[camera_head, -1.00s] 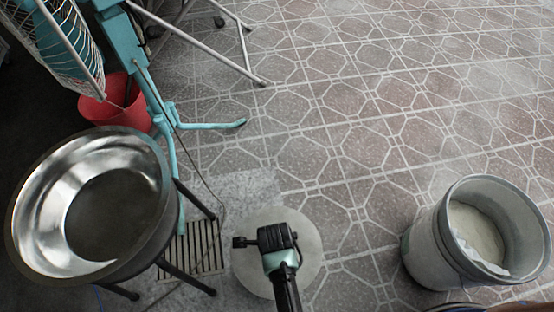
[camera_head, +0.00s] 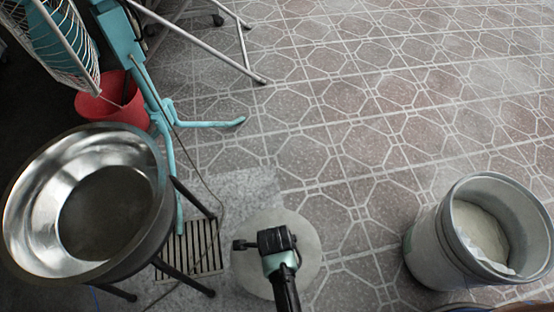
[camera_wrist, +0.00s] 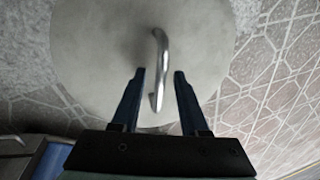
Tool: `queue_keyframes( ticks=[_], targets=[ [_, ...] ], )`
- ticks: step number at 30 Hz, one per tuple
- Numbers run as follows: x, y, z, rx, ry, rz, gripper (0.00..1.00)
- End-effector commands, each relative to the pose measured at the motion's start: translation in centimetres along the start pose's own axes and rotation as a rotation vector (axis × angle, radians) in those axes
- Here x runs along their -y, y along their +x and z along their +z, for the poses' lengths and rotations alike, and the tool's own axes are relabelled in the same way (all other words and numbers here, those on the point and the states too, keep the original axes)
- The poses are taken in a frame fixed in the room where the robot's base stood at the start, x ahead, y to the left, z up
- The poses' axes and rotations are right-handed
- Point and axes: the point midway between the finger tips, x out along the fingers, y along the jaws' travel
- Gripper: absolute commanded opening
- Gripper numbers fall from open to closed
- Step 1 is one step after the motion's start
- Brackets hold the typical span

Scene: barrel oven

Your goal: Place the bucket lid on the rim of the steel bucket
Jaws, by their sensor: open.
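The bucket lid (camera_head: 308,232) is a flat, round grey disc lying on the tiled floor, partly hidden under my gripper (camera_head: 276,243). The wrist view shows the lid (camera_wrist: 90,50) with its curved metal handle (camera_wrist: 162,45) standing up from its face. In that view my gripper (camera_wrist: 160,73) is open, with one finger on each side of the handle's line. I cannot tell how far the fingertips are above the lid. The steel bucket (camera_head: 432,250) stands open at the right in the head view, with pale, crumpled material inside it.
A wide shiny metal bowl (camera_head: 30,215) on a black-legged stand is at the left. Behind it are a red bucket (camera_head: 100,106) and a turquoise fan stand (camera_head: 164,135). A floor grate (camera_head: 190,252) lies beside the lid. Tiled floor between lid and steel bucket is clear.

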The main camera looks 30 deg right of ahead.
Motion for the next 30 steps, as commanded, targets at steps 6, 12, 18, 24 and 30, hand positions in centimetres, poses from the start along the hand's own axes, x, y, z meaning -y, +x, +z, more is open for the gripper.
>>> queue_keyframes(
  ticks=[6,12,18,24,30],
  targets=[
    [0.1,-2.3,0.0,0.000,-0.001,-0.001,0.44],
    [0.1,-6.9,0.0,0.001,-0.001,-0.001,0.44],
    [0.1,-10.5,0.0,0.000,0.000,0.000,0.44],
    [0.0,-12.1,0.0,0.000,0.001,0.000,0.44],
    [0.0,-12.2,0.0,0.000,0.000,0.001,0.44]
  ],
)
